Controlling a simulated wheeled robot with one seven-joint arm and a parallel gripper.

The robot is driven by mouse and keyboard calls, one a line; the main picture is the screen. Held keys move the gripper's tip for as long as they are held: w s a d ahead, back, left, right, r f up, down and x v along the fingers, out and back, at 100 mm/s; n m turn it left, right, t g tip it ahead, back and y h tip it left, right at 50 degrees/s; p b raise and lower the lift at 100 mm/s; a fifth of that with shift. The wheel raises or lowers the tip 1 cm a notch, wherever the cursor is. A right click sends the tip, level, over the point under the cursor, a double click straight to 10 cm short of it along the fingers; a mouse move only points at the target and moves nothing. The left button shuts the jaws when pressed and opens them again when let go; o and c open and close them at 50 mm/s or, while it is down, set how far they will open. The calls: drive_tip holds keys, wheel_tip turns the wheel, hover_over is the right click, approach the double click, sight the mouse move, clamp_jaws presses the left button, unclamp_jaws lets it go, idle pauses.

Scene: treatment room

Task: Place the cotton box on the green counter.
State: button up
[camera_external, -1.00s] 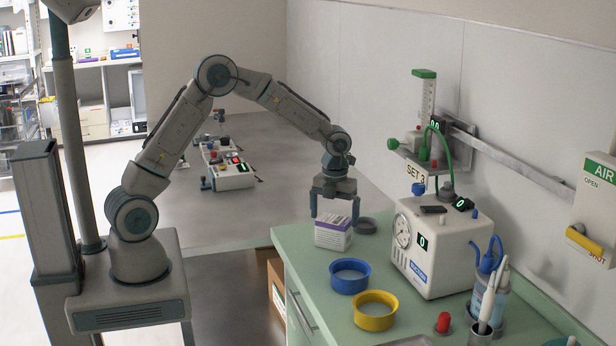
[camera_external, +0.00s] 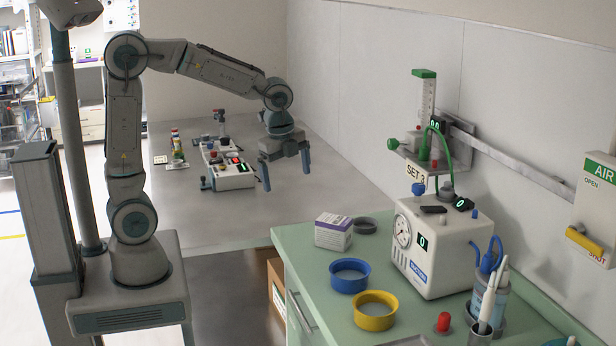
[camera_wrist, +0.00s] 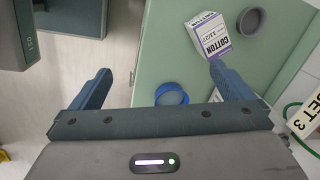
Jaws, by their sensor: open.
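The cotton box (camera_external: 333,231), white with a purple band, rests on the green counter (camera_external: 300,262) near its far left corner. In the wrist view the cotton box (camera_wrist: 208,36) shows its "COTTON" label, beyond the right finger. My gripper (camera_external: 287,172) is open and empty. It hangs in the air above and to the left of the box, apart from it, in front of the grey table surface. In the wrist view the two fingers of my gripper (camera_wrist: 163,85) are spread wide.
A white gauge machine (camera_external: 440,245) stands to the right. Small devices (camera_external: 230,170) sit on the grey table (camera_external: 215,220).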

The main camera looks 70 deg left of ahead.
drive_tip(key=s+d+n+t+h, duration=0.1)
drive_tip(key=s+n, duration=1.3)
drive_tip(key=s, duration=0.2)
drive_tip(key=shift+d+f+t, duration=0.15)
drive_tip(key=shift+f+t, duration=0.05)
drive_tip(key=shift+t, duration=0.2)
idle(1.8)
